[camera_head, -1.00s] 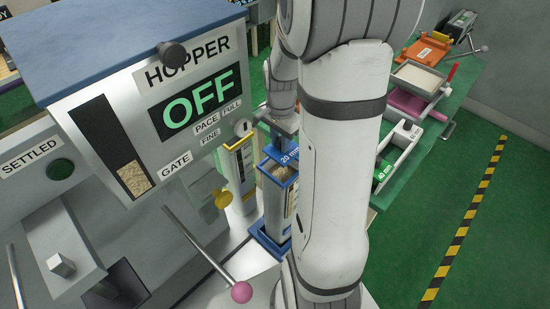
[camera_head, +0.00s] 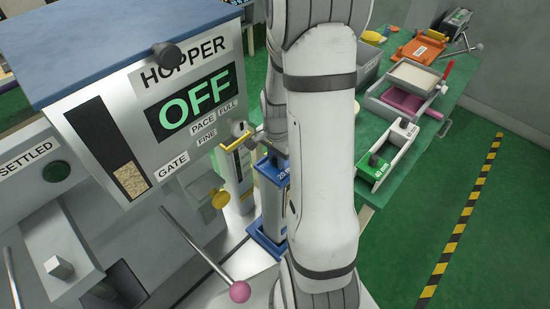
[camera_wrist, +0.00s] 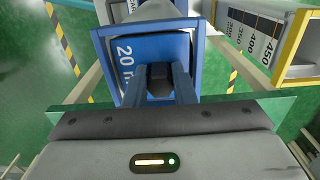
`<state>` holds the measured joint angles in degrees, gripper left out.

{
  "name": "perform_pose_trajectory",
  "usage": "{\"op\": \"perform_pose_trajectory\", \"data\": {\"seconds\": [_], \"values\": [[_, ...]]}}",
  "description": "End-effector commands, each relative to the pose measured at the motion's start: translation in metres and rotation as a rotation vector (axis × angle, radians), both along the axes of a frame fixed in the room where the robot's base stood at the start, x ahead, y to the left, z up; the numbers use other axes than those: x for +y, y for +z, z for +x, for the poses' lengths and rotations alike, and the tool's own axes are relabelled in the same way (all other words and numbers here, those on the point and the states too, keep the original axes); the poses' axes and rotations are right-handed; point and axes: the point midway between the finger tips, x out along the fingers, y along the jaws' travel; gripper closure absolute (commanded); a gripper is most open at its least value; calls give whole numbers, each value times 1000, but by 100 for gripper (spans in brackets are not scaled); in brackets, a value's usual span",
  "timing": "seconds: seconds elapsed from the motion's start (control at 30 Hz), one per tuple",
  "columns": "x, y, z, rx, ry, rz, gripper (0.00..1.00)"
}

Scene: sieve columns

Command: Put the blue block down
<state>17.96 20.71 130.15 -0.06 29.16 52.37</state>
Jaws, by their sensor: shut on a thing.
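The blue block (camera_wrist: 135,60), labelled "20 m…" with the rest covered, is under my gripper (camera_wrist: 159,85) in the wrist view. My gripper is shut on it at a dark grip between the fingers. The block's blue face lies at the mouth of the blue-rimmed column (camera_head: 266,248), whose blue rim shows around it in the wrist view. In the head view the block (camera_head: 270,170) shows at the column's top, partly behind my arm. I cannot tell whether it rests fully on the column.
A yellow-rimmed column (camera_head: 236,190) stands close to the left. The hopper (camera_head: 165,100), reading OFF, and a pink-knobbed lever (camera_head: 240,291) are near.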

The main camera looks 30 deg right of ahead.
Motion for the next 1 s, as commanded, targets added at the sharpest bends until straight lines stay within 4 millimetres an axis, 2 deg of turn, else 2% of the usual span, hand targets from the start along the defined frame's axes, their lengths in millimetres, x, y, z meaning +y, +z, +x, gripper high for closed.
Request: {"op": "perform_pose_trajectory", "data": {"seconds": [0.33, 0.37, 0.6, 0.87, 1.0], "values": [[0, -8, 0, 0, 1, 0, 100], [0, -8, 0, 0, 1, 0, 74], [1, -8, 0, 0, 2, 0, 55], [1, -6, 0, 0, 2, 0, 55], [1, 5, 0, 0, 2, 0, 55]]}}
